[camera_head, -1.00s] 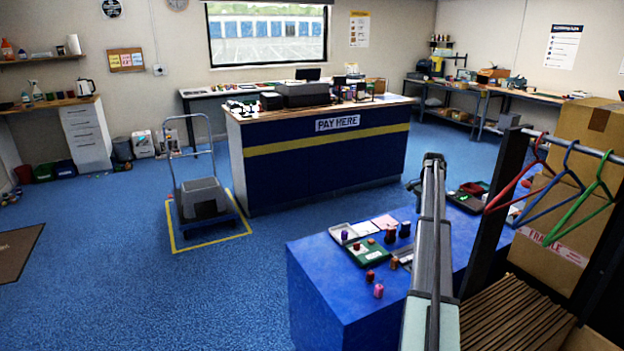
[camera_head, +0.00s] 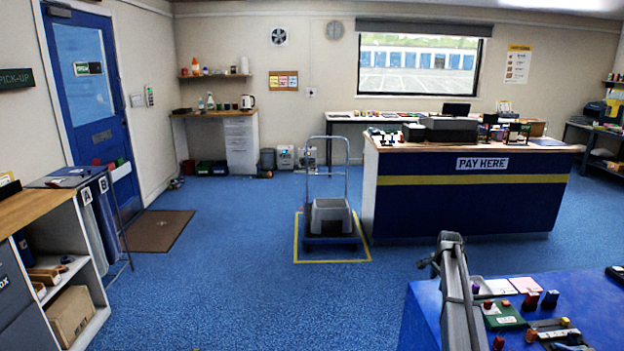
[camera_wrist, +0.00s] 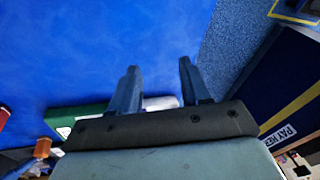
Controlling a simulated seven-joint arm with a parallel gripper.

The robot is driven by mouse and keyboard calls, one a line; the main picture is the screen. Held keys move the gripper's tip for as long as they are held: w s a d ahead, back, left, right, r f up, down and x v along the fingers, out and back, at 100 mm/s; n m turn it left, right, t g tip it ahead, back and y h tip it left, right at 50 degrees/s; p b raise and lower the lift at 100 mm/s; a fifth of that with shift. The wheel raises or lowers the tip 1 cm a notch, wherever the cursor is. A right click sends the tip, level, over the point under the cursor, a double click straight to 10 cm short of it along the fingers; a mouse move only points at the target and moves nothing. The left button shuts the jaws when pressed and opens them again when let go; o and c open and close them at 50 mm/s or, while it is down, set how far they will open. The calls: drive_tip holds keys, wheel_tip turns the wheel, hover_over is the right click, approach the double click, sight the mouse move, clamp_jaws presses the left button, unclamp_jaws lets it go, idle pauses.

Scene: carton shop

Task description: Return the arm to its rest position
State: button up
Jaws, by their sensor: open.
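My gripper (camera_wrist: 158,66) shows in the wrist view with its two dark fingers apart and nothing between them. It is over the blue table top (camera_wrist: 110,35), and how high it is I cannot tell. My arm (camera_head: 456,300) rises at the right of the head view, beside the left part of the blue table (camera_head: 590,305). The fingers cannot be made out clearly in the head view. A green tray (camera_wrist: 92,113) is partly hidden behind the gripper body in the wrist view.
Small red and purple pieces, cards and a green tray (camera_head: 506,315) lie on the blue table. A PAY HERE counter (camera_head: 450,200) stands behind. A cart (camera_head: 331,215) stands in a yellow floor square. A shelf unit (camera_head: 95,300) is at left. Floor between is clear.

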drive_tip(key=a+f+n, duration=0.1)
drive_tip(key=a+f, duration=0.3)
drive_tip(key=a, duration=0.7)
drive_tip(key=s+a+f+n, duration=0.2)
drive_tip(key=s+a+f, duration=0.5)
drive_tip(key=a+f, duration=0.15)
drive_tip(key=s+a+f+n+g+y, duration=0.1)
drive_tip(key=s+a+f+n+g, duration=0.25)
drive_tip(key=s+f, duration=0.85)
drive_tip(key=s+a+f+n+g, duration=0.1)
drive_tip(key=s+a+f+n, duration=0.3)
drive_tip(key=s, duration=0.7)
drive_tip(key=s+a+f+m+g, duration=0.1)
drive_tip(key=s+f+g, duration=0.1)
drive_tip(key=s+f, duration=0.6)
drive_tip(key=s+a+n+g, duration=0.1)
drive_tip(key=s+n+g, duration=0.1)
drive_tip(key=s, duration=1.2)
drive_tip(key=s+a+f+n+g, duration=0.1)
drive_tip(key=s+a+n, duration=0.1)
drive_tip(key=s, duration=1.2)
drive_tip(key=shift+n+g, duration=0.35)
drive_tip(key=shift+n, duration=0.1)
